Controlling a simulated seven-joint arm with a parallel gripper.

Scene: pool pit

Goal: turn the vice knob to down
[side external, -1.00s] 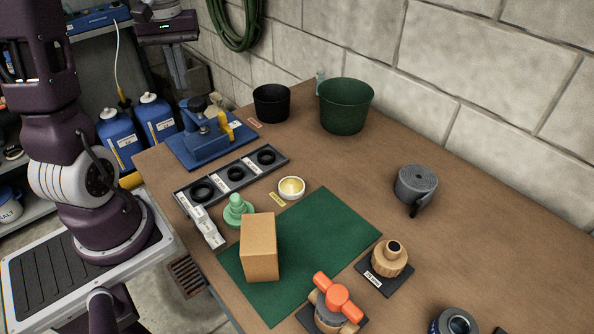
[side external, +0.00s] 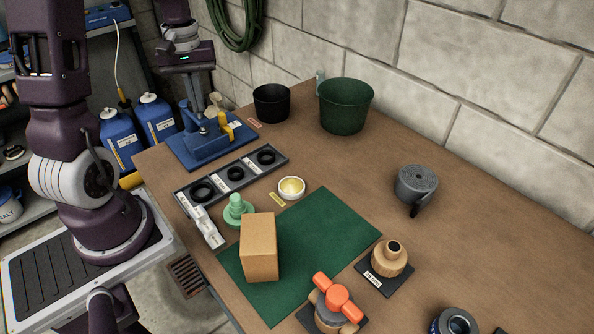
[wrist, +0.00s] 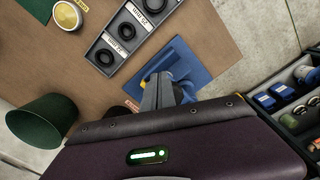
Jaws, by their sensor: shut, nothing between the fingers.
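The blue vice (side external: 200,140) stands on its blue base plate at the far left of the bench. A yellow upright handle (side external: 226,125) is on its right side; I cannot tell for sure whether this is the knob. My gripper (side external: 199,106) points down above the vice, fingers together and empty, its tips close to the vice top. I cannot tell whether they touch it. In the wrist view my gripper (wrist: 158,88) covers part of the blue vice (wrist: 180,60), and the handle is mostly hidden.
A black pot (side external: 271,104) and a green bucket (side external: 346,106) stand right of the vice. A tray with black rings (side external: 234,176) lies in front of it, with a small bowl (side external: 291,188) beside the tray. Blue jugs (side external: 121,140) stand left, off the bench.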

